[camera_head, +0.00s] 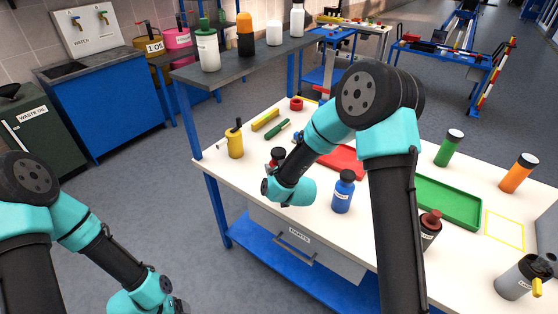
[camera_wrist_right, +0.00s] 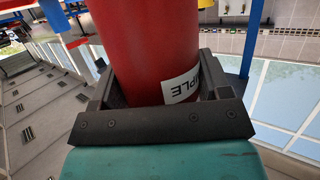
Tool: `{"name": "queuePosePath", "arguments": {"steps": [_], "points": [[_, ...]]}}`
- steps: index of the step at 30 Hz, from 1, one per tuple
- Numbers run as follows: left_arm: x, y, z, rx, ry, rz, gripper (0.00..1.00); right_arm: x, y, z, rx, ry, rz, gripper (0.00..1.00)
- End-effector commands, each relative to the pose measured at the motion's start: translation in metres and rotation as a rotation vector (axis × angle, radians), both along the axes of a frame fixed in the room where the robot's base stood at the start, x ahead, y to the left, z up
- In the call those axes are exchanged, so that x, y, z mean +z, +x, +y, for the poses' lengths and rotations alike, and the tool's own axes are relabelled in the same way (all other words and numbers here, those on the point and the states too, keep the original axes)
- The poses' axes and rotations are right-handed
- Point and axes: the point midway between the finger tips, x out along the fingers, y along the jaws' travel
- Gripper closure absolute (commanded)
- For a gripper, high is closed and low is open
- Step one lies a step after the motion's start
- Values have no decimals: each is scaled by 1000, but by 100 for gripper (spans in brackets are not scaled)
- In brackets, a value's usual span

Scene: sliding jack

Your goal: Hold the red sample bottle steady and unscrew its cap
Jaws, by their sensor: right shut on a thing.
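The red sample bottle (camera_wrist_right: 148,45) fills the middle of the right wrist view, with part of a white label reading "PLE". My right gripper (camera_wrist_right: 158,85) is shut on its body, one dark finger on each side. In the head view, a dark cap (camera_head: 277,153) shows just above my right wrist, which hides most of the bottle there. The cap is outside the right wrist view. My left arm is at the lower left of the head view, away from the bench; its gripper fingers are not visible.
A blue bottle (camera_head: 343,191) stands close to the right of my right wrist. A yellow pot (camera_head: 235,144) stands to the left. A red tray (camera_head: 343,162) and a green tray (camera_head: 447,203) lie on the white bench.

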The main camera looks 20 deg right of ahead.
Motion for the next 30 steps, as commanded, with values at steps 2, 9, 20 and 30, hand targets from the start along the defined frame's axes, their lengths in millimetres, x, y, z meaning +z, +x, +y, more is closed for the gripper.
{"name": "queuePosePath", "arguments": {"steps": [2,9,20,30], "points": [[0,0,0,0,0,0,21,-1,17,-6,-3,1,-2,96],[0,0,0,-1,0,0,21,-7,65,-19,-3,0,-1,96],[0,0,0,-1,0,0,21,-10,104,-30,-1,1,-1,96],[0,0,0,-1,0,0,21,-17,104,-30,-1,0,1,96]]}}
